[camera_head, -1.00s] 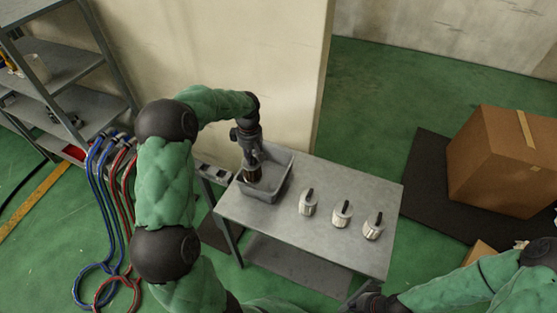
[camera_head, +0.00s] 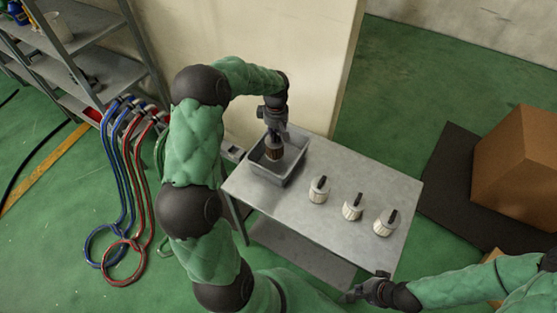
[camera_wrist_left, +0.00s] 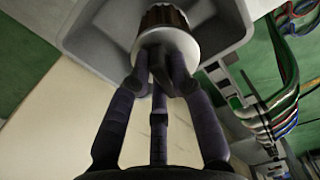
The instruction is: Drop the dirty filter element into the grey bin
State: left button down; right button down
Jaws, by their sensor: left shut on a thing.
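The dirty filter element (camera_head: 274,151) is brown and pleated with a pale cap. My left gripper (camera_head: 273,137) is shut on its cap end and holds it upright over the grey bin (camera_head: 287,175), within the bin's outline. The left wrist view shows the fingers (camera_wrist_left: 160,62) closed at the white cap of the filter element (camera_wrist_left: 165,38), with the bin (camera_wrist_left: 90,38) around it. I cannot tell how far it is below the rim. My right gripper (camera_head: 362,292) is near the table's front edge, away from the filters; its jaw opening is unclear.
The bin stands at the left end of a grey table (camera_head: 335,232). Three white filters with dark handles, (camera_head: 319,190) the nearest to the bin, stand in a row on it. A wall (camera_head: 250,40) rises behind. Hoses (camera_head: 128,180) hang from shelving at left; a cardboard box (camera_head: 520,165) is at right.

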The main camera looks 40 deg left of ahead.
pick_arm(q)
jog(key=shift+f, duration=0.3)
jog(key=c, duration=1)
grip_release()
jog(key=shift+c, duration=0.2)
notch_tip(320, 180, up, 12)
